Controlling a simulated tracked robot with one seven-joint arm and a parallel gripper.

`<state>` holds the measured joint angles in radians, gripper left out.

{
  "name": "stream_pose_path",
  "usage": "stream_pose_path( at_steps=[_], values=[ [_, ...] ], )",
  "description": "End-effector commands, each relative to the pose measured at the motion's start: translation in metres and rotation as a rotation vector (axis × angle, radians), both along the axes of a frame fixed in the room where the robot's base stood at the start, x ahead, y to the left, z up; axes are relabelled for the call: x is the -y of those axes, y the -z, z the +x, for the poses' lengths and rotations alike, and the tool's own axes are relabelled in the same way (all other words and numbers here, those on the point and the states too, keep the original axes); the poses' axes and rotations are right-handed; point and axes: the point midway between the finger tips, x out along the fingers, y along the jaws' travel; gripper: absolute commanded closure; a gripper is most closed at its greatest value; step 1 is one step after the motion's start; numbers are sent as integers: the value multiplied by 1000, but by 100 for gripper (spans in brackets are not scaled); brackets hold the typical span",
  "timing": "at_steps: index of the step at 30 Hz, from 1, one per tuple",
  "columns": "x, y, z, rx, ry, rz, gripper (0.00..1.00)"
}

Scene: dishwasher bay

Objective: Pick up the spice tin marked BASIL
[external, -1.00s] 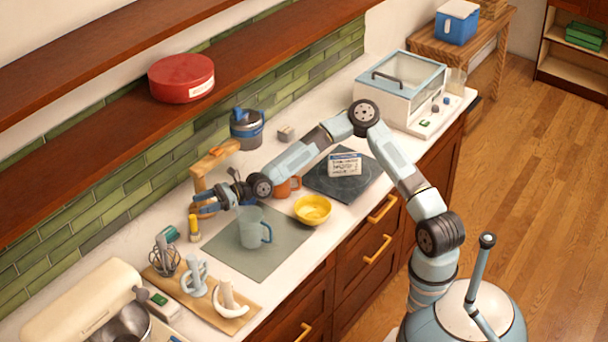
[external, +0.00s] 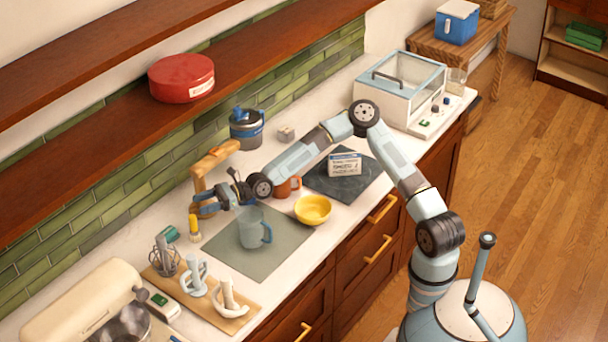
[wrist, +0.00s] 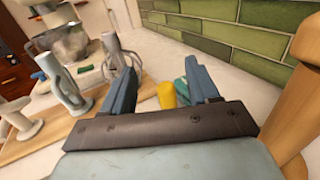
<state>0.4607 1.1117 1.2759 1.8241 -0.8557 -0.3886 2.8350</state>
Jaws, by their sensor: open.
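I cannot read BASIL on anything in these views, so I cannot tell which thing is that tin. A small yellow-topped item (external: 194,228) stands on the counter left of the dark mat. In the wrist view a yellow cylinder (wrist: 166,95) shows between my fingers, some way beyond them, with a teal item (wrist: 181,90) beside it. My gripper (external: 203,204) is open and empty above the counter, near the wooden stand (external: 200,175). Its two spread fingers also show in the wrist view (wrist: 163,82).
A clear jug (external: 251,230) stands on the grey-green mat (external: 225,258), near a yellow bowl (external: 313,210) and an orange mug (external: 288,187). A wooden board (external: 235,322) holds utensils and holders. A red tin (external: 182,78) sits on the shelf (external: 110,120) above.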

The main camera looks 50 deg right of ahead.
Motion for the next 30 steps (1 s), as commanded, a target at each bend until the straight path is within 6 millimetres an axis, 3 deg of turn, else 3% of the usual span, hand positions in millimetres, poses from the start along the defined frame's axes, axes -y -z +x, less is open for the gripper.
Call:
stream_pose_path(
  at_steps=[8,17,30],
  values=[
    [0,0,0,0,0,0,39],
    [0,0,0,0,0,0,11],
    [1,2,-3,58,0,-97,11]
  ],
)
